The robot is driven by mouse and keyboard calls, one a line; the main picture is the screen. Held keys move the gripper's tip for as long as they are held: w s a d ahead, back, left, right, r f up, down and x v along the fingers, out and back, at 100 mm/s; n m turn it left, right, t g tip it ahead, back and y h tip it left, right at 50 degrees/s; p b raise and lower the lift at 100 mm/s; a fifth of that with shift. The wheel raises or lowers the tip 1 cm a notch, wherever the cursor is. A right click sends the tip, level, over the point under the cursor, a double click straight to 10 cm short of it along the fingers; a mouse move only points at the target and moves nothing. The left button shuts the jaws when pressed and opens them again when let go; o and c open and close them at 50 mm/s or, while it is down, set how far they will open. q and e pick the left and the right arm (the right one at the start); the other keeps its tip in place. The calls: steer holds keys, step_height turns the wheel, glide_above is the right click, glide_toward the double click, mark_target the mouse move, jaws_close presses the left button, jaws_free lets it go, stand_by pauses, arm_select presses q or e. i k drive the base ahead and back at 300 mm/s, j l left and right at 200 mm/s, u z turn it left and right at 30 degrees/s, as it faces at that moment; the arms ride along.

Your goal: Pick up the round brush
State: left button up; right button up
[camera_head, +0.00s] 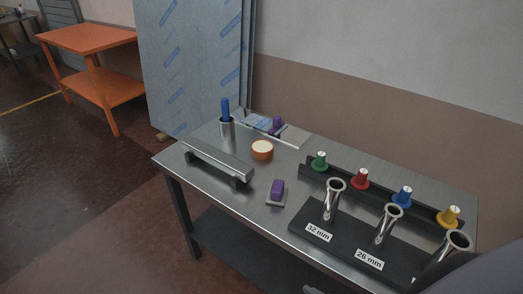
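No thing shows clear bristles, so I cannot tell for sure which is the round brush. A blue upright handle (225,108) stands in a metal cup (227,128) at the table's far left corner; its lower end is hidden in the cup. A short round orange-brown piece with a pale top (262,150) stands on the table to the right of the cup. Neither of my grippers is in view. A dark grey rounded shape at the bottom right corner may be part of my arm.
The metal table (285,160) carries a raised metal bar (217,162), purple-topped blocks (277,190), a rack with coloured knobs (360,179) and a black base with tilted metal tubes (333,200). A wall stands behind. An orange table (92,38) is at the far left.

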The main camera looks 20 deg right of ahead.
mark_target(224, 106)
steer(key=i+j, duration=0.9)
steer(key=i, duration=0.2)
steer(key=i+j, duration=0.9)
steer(key=i, duration=0.25)
steer(key=i+j+z, duration=0.1)
steer(key=i+j, duration=0.75)
steer(key=i, duration=0.25)
steer(key=i+j+z, duration=0.1)
steer(key=z, duration=2.3)
